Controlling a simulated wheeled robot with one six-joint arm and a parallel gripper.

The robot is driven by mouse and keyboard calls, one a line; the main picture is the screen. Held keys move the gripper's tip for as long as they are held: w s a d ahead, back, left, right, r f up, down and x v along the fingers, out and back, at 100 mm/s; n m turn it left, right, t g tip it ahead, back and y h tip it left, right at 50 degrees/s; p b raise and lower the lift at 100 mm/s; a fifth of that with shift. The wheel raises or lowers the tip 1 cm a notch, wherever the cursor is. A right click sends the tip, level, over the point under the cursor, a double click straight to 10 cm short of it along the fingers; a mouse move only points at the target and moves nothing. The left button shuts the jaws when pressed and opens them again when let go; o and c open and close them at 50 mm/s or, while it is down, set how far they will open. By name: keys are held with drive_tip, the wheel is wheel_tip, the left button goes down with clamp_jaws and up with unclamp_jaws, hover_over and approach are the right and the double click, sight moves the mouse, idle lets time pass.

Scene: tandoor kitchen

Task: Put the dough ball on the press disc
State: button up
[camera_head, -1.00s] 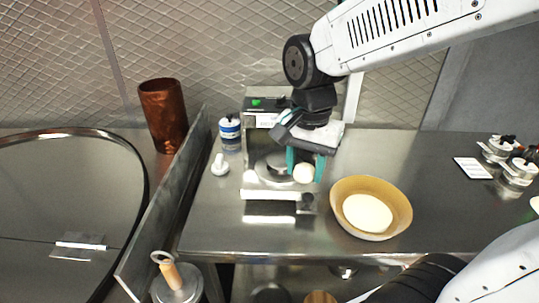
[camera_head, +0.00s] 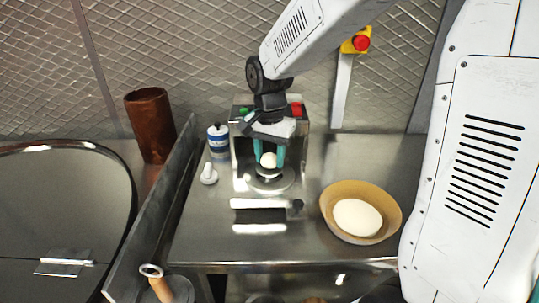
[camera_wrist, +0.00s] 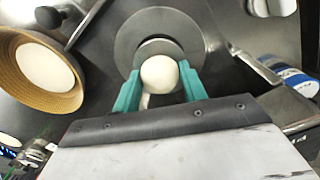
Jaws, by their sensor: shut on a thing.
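The white dough ball (camera_head: 268,160) is held between the teal fingertips of my gripper (camera_head: 269,158). In the wrist view the ball (camera_wrist: 160,75) sits between the two fingers of my gripper (camera_wrist: 161,82). The press disc (camera_head: 285,184) is a round metal plate on the press base, below the ball. In the wrist view the disc (camera_wrist: 128,45) shows around and beyond the ball. The ball hides part of the disc's inner round part. I cannot tell whether the ball touches the disc.
A tan bowl (camera_head: 388,198) with pale dough sits at right. A blue-white can (camera_head: 218,142) and a small white object (camera_head: 208,174) stand at left, beside a metal divider (camera_head: 155,215).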

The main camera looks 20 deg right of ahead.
sight(269, 164)
drive_tip(key=shift+f, duration=0.15)
drive_tip(key=o, duration=0.6)
drive_tip(key=shift+o, duration=0.2)
wheel_tip(269, 164, up, 11)
drive_tip(key=s+d+f+n+t, duration=0.1)
drive_tip(key=s+d+n, duration=0.2)
drive_tip(key=s+n, duration=0.6)
drive_tip(key=s, duration=1.6)
drive_tip(key=shift+f+n, duration=0.3)
